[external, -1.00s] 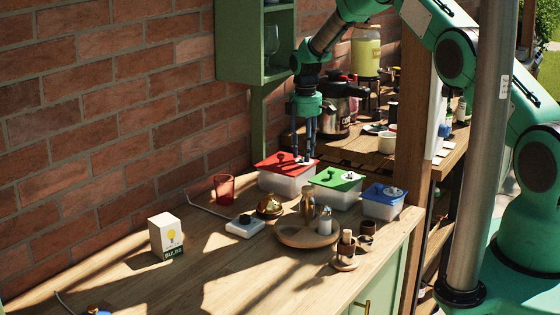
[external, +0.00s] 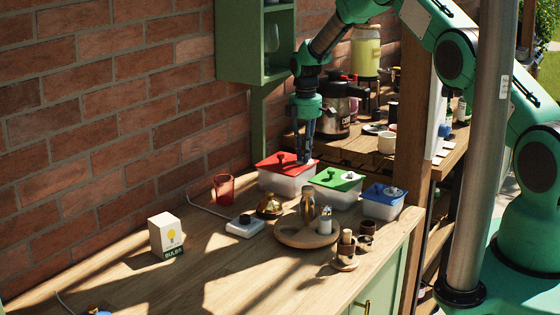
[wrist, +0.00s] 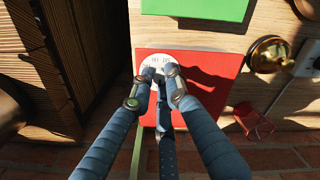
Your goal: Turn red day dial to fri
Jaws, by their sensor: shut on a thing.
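The red-lidded container (external: 286,180) stands at the back of the wooden counter by the brick wall, with a dark knob on its lid. In the wrist view its red lid (wrist: 205,65) carries a white day dial (wrist: 150,62) at one edge. The lettering on the dial is too small to read surely. My gripper (wrist: 160,74) is over the dial with its fingers shut on it, hiding much of it. In the external view my gripper (external: 305,160) points straight down at the right part of the red lid.
Green-lidded (external: 336,180) and blue-lidded (external: 383,201) containers stand to the right. A red glass (external: 223,188), a brass bell (external: 269,206) and a round wooden tray (external: 290,236) with shakers are nearby. A bulb box (external: 166,236) stands at the left.

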